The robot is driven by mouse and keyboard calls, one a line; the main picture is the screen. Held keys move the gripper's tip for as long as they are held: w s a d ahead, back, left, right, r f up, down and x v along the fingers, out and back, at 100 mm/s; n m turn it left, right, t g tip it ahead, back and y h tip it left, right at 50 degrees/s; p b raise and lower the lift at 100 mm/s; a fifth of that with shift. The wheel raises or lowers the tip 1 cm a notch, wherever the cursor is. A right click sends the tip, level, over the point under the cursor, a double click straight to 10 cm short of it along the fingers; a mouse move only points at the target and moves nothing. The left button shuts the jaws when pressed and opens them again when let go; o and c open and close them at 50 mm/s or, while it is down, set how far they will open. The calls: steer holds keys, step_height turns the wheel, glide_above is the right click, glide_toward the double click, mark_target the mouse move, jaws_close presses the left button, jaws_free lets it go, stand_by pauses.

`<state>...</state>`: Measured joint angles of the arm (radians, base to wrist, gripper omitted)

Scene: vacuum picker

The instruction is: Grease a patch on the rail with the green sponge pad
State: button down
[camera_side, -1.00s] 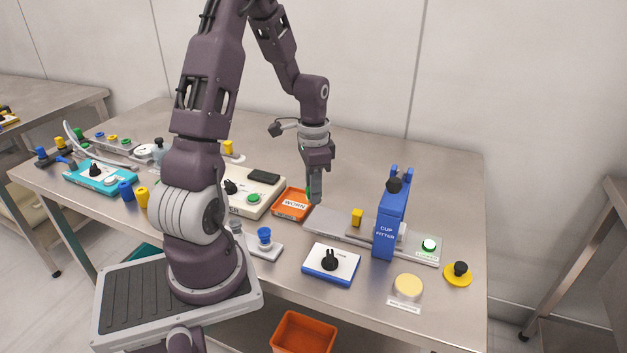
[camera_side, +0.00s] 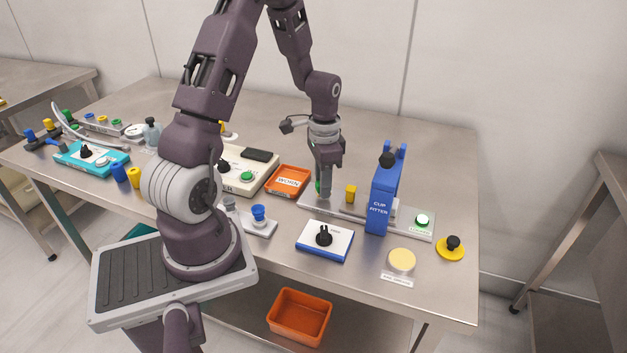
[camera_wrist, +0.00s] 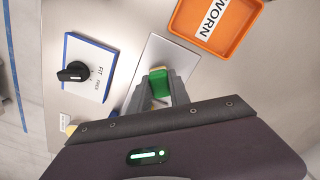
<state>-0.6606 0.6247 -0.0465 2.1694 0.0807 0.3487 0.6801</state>
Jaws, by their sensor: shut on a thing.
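My gripper (camera_side: 324,194) is shut on the green sponge pad and points straight down over the left end of the rail (camera_side: 310,206). The green pad (camera_wrist: 159,84) shows between the fingers in the wrist view, over the pale plate of the rail (camera_wrist: 160,50). In the side view only a green sliver of the pad (camera_side: 318,188) shows beside the fingers. I cannot tell whether the pad touches the rail. A yellow block (camera_side: 350,193) and the blue cup fitter (camera_side: 381,203) stand on the rail to the right.
The orange WORN tray (camera_side: 287,181) lies left of the rail, close to my gripper. A blue-edged dial box (camera_side: 324,240) is in front of the rail. A round pale-yellow pad (camera_side: 402,260) and a yellow disc with a black knob (camera_side: 451,247) are at right.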

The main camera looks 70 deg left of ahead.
steer(key=shift+w+d, duration=0.6)
steer(key=shift+s+a, duration=2.05)
steer(key=shift+a, duration=0.1)
steer(key=shift+w+a, duration=0.25)
steer(key=shift+w, duration=0.1)
steer(key=shift+w+d, duration=2.25)
steer(key=shift+s+a, duration=2.2)
steer(key=shift+s, duration=0.05)
steer(key=shift+a+r, duration=0.1)
steer(key=shift+r, duration=0.2)
steer(key=shift+f, duration=0.15)
step_height(320, 180, up, 6)
